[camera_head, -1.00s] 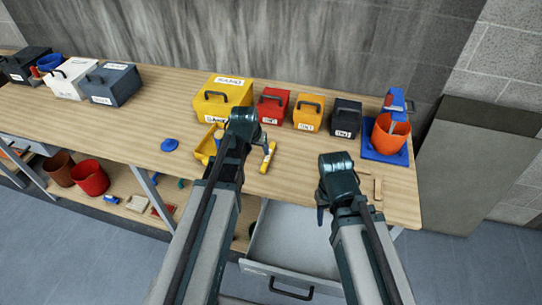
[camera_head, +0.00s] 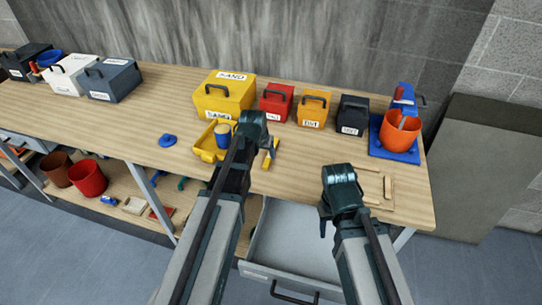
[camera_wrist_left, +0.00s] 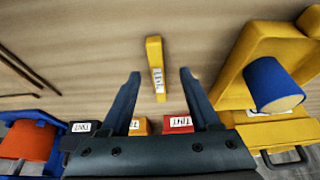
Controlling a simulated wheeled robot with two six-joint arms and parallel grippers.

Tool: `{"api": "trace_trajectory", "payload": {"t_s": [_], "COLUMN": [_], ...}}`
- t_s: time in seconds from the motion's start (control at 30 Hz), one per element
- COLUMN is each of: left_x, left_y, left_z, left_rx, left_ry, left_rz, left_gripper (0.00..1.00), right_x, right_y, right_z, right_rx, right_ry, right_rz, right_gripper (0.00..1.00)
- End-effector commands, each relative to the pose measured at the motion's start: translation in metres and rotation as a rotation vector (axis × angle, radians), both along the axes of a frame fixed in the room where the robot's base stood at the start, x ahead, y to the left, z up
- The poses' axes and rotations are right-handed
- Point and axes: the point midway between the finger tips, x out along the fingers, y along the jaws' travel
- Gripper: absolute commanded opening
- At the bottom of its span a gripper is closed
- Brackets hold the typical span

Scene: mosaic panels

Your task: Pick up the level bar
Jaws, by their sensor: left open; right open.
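The level bar (camera_head: 269,156) is a short yellow bar lying on the workbench, partly hidden by my left gripper in the head view. In the left wrist view the level bar (camera_wrist_left: 155,66) shows whole, with a white label on one end. My left gripper (camera_head: 262,138) is open above the bench beside the bar. In the wrist view its fingers (camera_wrist_left: 160,74) are spread, with the bar between and beyond the tips and nothing held. My right gripper (camera_head: 325,220) is open and empty at the bench's front edge; its fingers are partly hidden.
A yellow tray (camera_head: 207,154) with a blue cylinder (camera_head: 222,134) lies left of the bar. Yellow, red, orange and dark boxes (camera_head: 312,110) line the back. An orange bucket (camera_head: 399,135) stands on a blue base at right. An open drawer (camera_head: 296,240) juts out below.

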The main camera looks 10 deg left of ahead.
Motion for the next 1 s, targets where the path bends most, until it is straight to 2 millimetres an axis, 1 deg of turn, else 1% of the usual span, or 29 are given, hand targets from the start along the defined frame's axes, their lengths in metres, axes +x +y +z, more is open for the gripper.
{"api": "trace_trajectory", "payload": {"t_s": [0.03, 0.3, 0.37, 0.47, 0.67, 0.77, 0.8, 0.87, 1.0], "left_x": [0.001, 0.012, 0.014, 0.016, 0.016, 0.016, 0.016, 0.016, 0.015], "left_y": [-0.001, -0.007, -0.007, -0.007, -0.007, -0.007, -0.007, -0.007, -0.007], "left_z": [-0.007, -0.040, -0.045, -0.048, -0.046, -0.046, -0.046, -0.046, -0.046], "left_rx": [0.000, 0.000, 0.000, 0.000, 0.000, 0.000, 0.000, 0.000, 0.000], "left_ry": [0.000, 0.000, 0.000, -0.001, -0.001, -0.001, -0.001, -0.001, -0.001], "left_rz": [-0.001, -0.001, -0.001, -0.001, -0.001, -0.001, -0.001, 0.000, 0.000], "left_gripper": [0.62, 0.62, 0.62, 0.62, 0.62, 0.46, 0.39, 0.28, 0.03], "right_x": [0.000, 0.000, 0.000, 0.000, 0.000, 0.000, 0.000, 0.000, 0.000], "right_y": [0.000, 0.000, 0.000, 0.000, 0.000, 0.000, 0.000, 0.000, 0.000], "right_z": [-0.007, -0.040, -0.045, -0.048, -0.046, -0.046, -0.046, -0.046, -0.046], "right_rx": [0.000, 0.000, 0.000, 0.000, 0.000, 0.000, 0.000, 0.000, 0.000], "right_ry": [0.000, 0.000, 0.000, 0.000, 0.000, 0.000, 0.000, 0.000, 0.000], "right_rz": [0.000, 0.000, 0.000, 0.000, 0.000, 0.000, 0.000, 0.000, 0.000], "right_gripper": [0.50, 0.50, 0.50, 0.50, 0.50, 0.50, 0.50, 0.50, 0.50]}}
